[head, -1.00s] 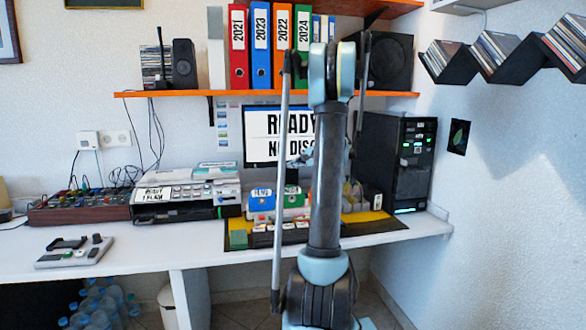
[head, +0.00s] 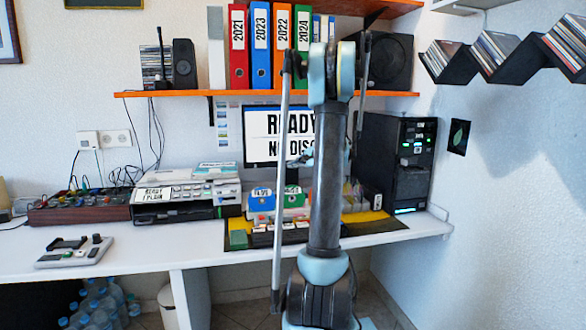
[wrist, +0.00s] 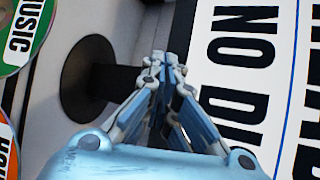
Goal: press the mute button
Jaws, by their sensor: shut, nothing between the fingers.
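I cannot make out a button marked mute in either view. Small buttons show on the white-topped device (head: 187,193) labelled "READY 1 PLAIN", on the small grey control panel (head: 74,252) at the front left of the desk, and on a dark strip (head: 262,238) at the desk's middle front. My gripper (wrist: 165,60) is shut and empty in the wrist view, in front of the monitor (wrist: 238,75), which also shows in the head view (head: 262,150) and reads "READY NO DISC". In the head view my arm hides most of the gripper.
An orange shelf (head: 200,94) with binders and speakers hangs above the desk (head: 150,258). A brown mixer (head: 85,206) stands at the left, a black computer tower (head: 398,165) at the right. Blue and green disc boxes (head: 262,199) stand below the monitor. The desk's left front is mostly clear.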

